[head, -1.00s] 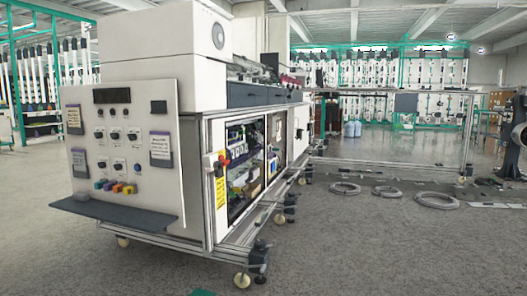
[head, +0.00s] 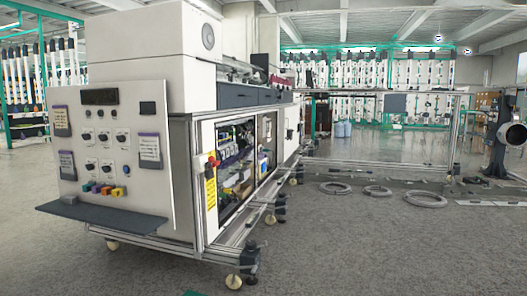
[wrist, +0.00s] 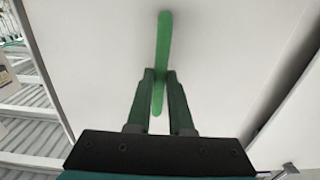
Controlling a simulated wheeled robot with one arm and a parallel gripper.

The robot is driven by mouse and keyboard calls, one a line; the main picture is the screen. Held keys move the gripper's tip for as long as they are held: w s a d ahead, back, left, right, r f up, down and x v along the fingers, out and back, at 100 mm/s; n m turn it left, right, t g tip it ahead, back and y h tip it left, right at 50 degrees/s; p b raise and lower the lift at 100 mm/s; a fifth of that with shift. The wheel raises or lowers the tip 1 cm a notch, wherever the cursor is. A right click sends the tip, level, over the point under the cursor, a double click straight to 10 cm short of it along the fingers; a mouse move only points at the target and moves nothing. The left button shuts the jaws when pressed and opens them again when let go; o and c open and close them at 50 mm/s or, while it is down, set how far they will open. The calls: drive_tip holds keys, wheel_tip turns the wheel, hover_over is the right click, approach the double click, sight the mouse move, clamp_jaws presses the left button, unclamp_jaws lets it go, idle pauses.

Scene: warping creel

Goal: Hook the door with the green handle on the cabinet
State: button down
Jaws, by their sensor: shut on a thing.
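In the wrist view a long thin green handle (wrist: 163,40) stands out against a plain white door (wrist: 110,35). My gripper (wrist: 159,78) has its two dark green fingers closed on the handle, one on each side. The handle's upper part reaches beyond the fingertips and a short lower end shows between the fingers. In the head view the white cabinet (head: 113,205) with its control panel stands at left, with an opening on its side showing wiring and parts inside. The green handle and my gripper do not show in the head view. No hook can be made out.
A dark shelf (head: 100,216) juts from the cabinet's front. A metal frame on casters (head: 233,282) runs under it. Cable coils (head: 425,199) lie on the floor to the right. The grey floor in the front right is clear. In the wrist view, metal slats (wrist: 35,95) show at left.

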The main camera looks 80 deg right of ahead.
drive_tip(key=shift+s+a, duration=0.1)
drive_tip(key=shift+s, duration=0.55)
idle(0.6)
drive_tip(key=shift+s+a+r, duration=0.1)
drive_tip(key=shift+s, duration=1.3)
drive_tip(key=shift+s+a, duration=0.1)
drive_tip(key=shift+s, duration=1.3)
drive_tip(key=shift+s, duration=0.15)
drive_tip(key=s, duration=0.2)
drive_tip(key=shift+s+a, duration=0.15)
drive_tip(key=shift+s, duration=0.2)
